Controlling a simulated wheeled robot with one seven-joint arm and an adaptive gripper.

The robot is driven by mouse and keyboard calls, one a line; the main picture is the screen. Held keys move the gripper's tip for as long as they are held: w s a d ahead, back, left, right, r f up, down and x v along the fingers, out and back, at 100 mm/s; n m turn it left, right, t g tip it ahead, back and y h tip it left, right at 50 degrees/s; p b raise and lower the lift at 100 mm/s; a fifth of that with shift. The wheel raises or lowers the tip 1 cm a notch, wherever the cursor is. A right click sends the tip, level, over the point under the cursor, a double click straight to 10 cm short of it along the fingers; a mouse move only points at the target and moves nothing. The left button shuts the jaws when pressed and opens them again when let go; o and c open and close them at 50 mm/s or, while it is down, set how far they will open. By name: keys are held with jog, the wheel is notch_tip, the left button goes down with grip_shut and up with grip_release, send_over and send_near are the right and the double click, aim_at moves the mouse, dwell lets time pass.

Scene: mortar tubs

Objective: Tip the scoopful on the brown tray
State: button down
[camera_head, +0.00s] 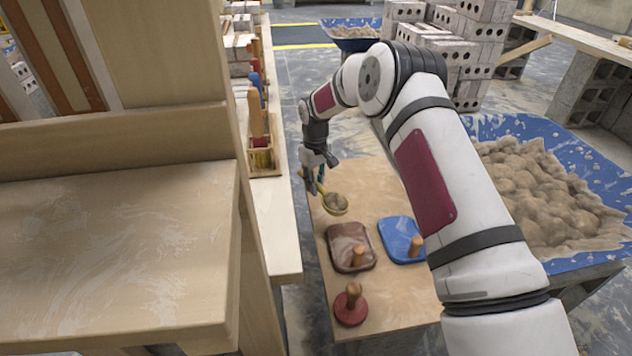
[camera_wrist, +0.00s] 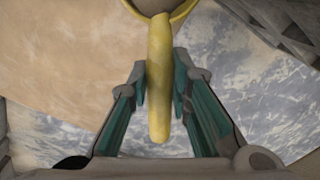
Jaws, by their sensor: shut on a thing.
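My gripper (camera_head: 319,178) is shut on the handle of a yellow scoop (camera_head: 335,204). The scoop's bowl holds a brownish-grey load and is held over the far part of the wooden table. In the wrist view the yellow handle (camera_wrist: 159,85) lies between my green-lined fingers (camera_wrist: 160,88), and only the near edge of the bowl shows at the top. The brown tray (camera_head: 342,236) lies on the table just nearer than the scoop. The tray's surface looks smeared with brown.
A blue tray (camera_head: 396,233) with a wooden knob lies right of the brown tray, partly behind my arm. A red round piece with a wooden knob (camera_head: 351,304) stands nearer. A blue tub (camera_head: 582,165) of mortar is at right. A wooden shelf unit (camera_head: 245,180) stands left.

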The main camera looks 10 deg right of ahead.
jog(key=shift+s+d+r+t+y, duration=0.25)
jog(key=shift+s+r+t, duration=0.15)
jog(key=shift+s+t, duration=0.05)
jog(key=shift+s+d+r+t+y, duration=0.25)
jog(key=shift+s+r+t, duration=0.1)
jog(key=shift+s+t, duration=0.1)
jog(key=s+t+b, duration=0.1)
jog(key=s+d+r+t+y+b, duration=0.2)
jog(key=shift+t, duration=0.3)
jog(key=s+t, duration=0.1)
jog(key=s+d+t+y+b, duration=0.1)
jog(key=s+d+r+t, duration=0.1)
jog(key=shift+s+y+b, duration=0.35)
jog(key=shift+y+b, duration=0.05)
jog(key=shift+s+d+r+t+y+b, duration=0.15)
jog(key=shift+s+d+t+y+b, duration=0.15)
jog(key=shift+s+t+b, duration=0.2)
jog(key=shift+s+d+r+t+y+b, duration=0.2)
jog(key=shift+s+t+y+b, duration=0.15)
jog(key=shift+s+t, duration=0.25)
jog(key=shift+s+d+r, duration=0.15)
jog(key=shift+s, duration=0.05)
jog(key=shift+r, duration=0.15)
jog(key=shift+r+p, duration=0.35)
jog(key=shift+r, duration=0.15)
